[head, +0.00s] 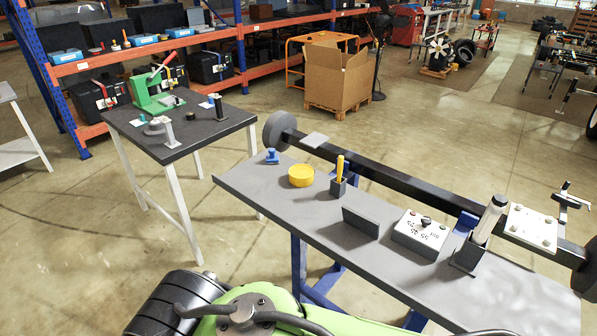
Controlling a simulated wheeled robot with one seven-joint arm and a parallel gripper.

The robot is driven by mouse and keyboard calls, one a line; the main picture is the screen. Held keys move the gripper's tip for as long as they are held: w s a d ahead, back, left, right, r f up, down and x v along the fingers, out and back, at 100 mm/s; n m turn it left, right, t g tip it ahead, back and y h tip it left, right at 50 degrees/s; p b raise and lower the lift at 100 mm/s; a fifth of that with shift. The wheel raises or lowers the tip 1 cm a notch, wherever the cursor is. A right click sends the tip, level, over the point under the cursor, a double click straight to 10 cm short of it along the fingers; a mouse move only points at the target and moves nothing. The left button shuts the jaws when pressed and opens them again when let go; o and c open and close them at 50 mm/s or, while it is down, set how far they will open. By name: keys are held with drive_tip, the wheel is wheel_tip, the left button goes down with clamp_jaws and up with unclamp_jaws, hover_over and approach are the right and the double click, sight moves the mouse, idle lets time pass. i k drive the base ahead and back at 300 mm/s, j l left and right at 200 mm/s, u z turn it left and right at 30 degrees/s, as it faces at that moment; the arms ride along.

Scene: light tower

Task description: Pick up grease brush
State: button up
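The grease brush appears to be the yellow-handled tool (340,167) standing upright in a small dark holder (338,187) on the grey workbench (262,194). Its lower end is hidden inside the holder. A round yellow tub (301,176) sits just left of it on the same bench. My green and black arm shows at the bottom of the head view, in front of the bench and apart from the brush. I see no gripper fingertips in the view.
On the bench are a blue item (272,156), a dark upright plate (361,222), a white box (421,234) and a grey-handled tool (489,220) in a holder. A long black beam (385,173) runs behind. A second table (212,127) stands left.

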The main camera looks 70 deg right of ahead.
sight(341, 158)
drive_tip(key=u, duration=0.45)
drive_tip(key=l+u, duration=0.15)
drive_tip(key=u, duration=0.25)
drive_tip(key=l+u, duration=0.1)
drive_tip(key=u, duration=0.35)
drive_tip(key=l+u, duration=0.1)
drive_tip(key=u, duration=0.35)
drive_tip(key=l+u, duration=0.1)
drive_tip(key=u, duration=1.05)
drive_tip(key=k+u, duration=0.1)
drive_tip(key=u, duration=0.6)
drive_tip(key=l+u, duration=0.1)
drive_tip(key=u, duration=0.65)
drive_tip(key=k+u, duration=0.1)
drive_tip(key=u, duration=0.6)
drive_tip(key=j+u, duration=0.1)
drive_tip(key=u, duration=0.65)
drive_tip(key=j+u, duration=0.1)
drive_tip(key=u, duration=0.6)
drive_tip(key=j+u, duration=0.1)
drive_tip(key=u, duration=0.65)
drive_tip(key=j+u, duration=0.1)
drive_tip(key=u, duration=1)
drive_tip(key=i+j+u, duration=0.1)
drive_tip(key=u, duration=0.3)
drive_tip(key=i+u, duration=0.1)
drive_tip(key=u, duration=0.75)
drive_tip(key=i+u, duration=0.15)
drive_tip(key=u, duration=0.25)
